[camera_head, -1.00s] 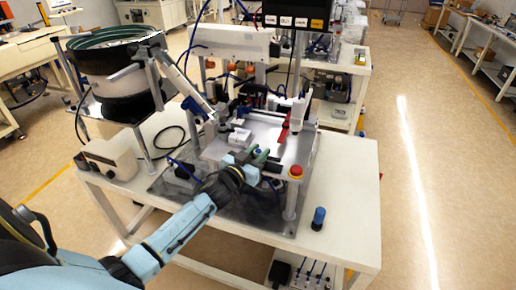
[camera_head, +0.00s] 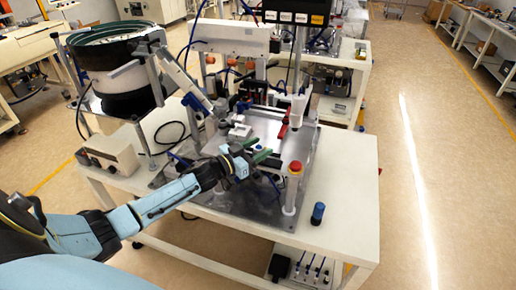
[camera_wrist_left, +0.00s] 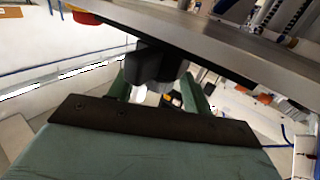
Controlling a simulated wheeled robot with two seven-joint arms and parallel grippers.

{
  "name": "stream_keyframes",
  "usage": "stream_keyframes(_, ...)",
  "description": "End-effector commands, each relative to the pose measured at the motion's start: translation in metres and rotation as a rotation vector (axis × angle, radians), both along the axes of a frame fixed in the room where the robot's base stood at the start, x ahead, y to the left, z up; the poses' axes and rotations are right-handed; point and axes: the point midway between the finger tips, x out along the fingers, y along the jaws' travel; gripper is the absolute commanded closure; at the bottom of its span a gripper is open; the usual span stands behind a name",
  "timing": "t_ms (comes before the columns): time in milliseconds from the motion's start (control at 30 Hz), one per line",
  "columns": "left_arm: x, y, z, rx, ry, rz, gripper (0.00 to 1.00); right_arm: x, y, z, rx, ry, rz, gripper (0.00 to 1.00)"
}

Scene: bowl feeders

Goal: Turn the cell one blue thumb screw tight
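A small blue thumb screw (camera_head: 257,147) shows at the front edge of the cell's metal plate, partly hidden by my left gripper (camera_head: 265,156). The gripper's green fingers reach in from the left beside it. In the left wrist view, the two green fingers of my left gripper (camera_wrist_left: 160,88) stand apart. A dark knob-like part (camera_wrist_left: 155,62) shows between their tips, below the plate edge (camera_wrist_left: 215,38). I cannot tell whether the fingers touch it or whether this is the blue screw. My right gripper is not in view.
A bowl feeder (camera_head: 115,55) and a beige control box (camera_head: 110,153) are at left. The table's right side is mostly clear.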

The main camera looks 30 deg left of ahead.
Motion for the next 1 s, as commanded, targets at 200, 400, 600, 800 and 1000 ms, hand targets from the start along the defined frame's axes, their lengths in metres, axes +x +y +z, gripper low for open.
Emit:
stream_keyframes(200,0.0,0.0,0.0,0.0,0.0,0.0,0.51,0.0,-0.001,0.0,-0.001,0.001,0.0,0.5)
stream_keyframes(400,-0.011,0.003,-0.002,0.001,0.002,-0.001,0.51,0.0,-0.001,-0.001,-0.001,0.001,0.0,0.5)
stream_keyframes(600,-0.043,0.014,-0.003,0.0,0.004,-0.001,0.51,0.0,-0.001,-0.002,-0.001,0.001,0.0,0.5)
stream_keyframes(800,-0.078,0.025,-0.002,0.001,0.004,-0.002,0.51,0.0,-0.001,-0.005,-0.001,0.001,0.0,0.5)
stream_keyframes(1000,-0.107,0.036,-0.002,0.001,0.003,-0.001,0.51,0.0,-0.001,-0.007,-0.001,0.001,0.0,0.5)
